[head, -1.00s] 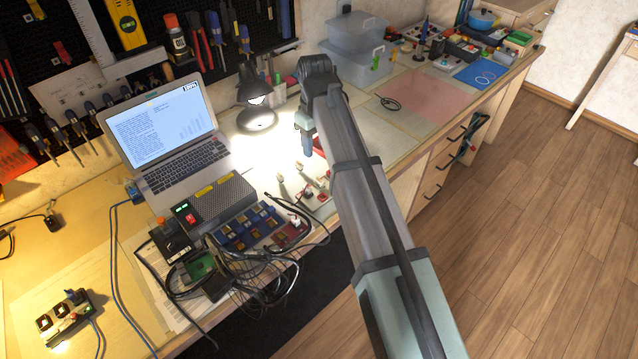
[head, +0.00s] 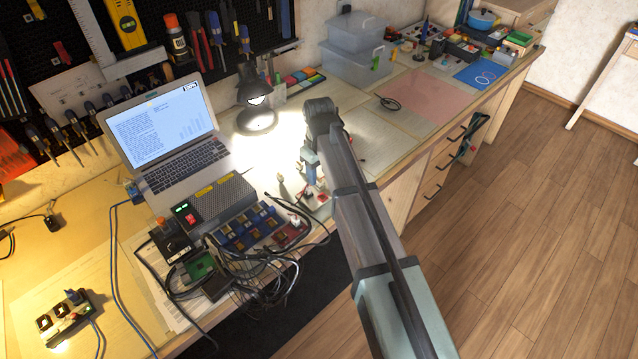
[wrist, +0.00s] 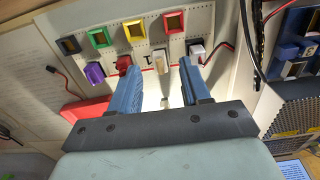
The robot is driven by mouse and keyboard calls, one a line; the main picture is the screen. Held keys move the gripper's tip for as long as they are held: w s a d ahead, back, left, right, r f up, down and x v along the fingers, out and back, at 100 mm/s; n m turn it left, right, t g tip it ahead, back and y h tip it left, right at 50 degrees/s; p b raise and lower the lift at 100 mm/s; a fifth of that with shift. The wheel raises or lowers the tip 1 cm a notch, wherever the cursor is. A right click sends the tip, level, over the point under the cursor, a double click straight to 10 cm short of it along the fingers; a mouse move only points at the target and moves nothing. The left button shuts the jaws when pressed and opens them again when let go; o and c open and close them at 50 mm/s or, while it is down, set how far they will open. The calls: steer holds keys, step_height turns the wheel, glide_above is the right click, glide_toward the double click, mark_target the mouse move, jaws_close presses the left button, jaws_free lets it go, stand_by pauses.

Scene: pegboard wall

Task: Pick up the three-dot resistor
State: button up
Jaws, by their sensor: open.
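A pale board (wrist: 215,20) with two rows of small coloured parts fills the upper wrist view. A cream part (wrist: 160,62) stands in its near row, between the blue fingertips of my gripper (wrist: 160,68). It may be the three-dot resistor, but I cannot make out any dots. My gripper is open, with a gap on both sides of the cream part. A red part (wrist: 124,64) is close beside the left fingertip and a white part (wrist: 196,48) is close beside the right one. In the head view my gripper (head: 311,178) is low over the bench, partly hiding the board.
Purple (wrist: 95,72), green (wrist: 101,39), yellow (wrist: 134,31) and red (wrist: 174,21) parts sit around on the board. A red block (wrist: 86,110) lies left of the fingers. In the head view, cables and a blue component tray (head: 245,228) are left of my gripper, with a lamp (head: 256,115) behind.

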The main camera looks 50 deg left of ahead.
mark_target(319, 182)
step_height(319, 182, down, 2)
steer(key=shift+f, duration=0.15)
jaws_close()
stand_by(0.4)
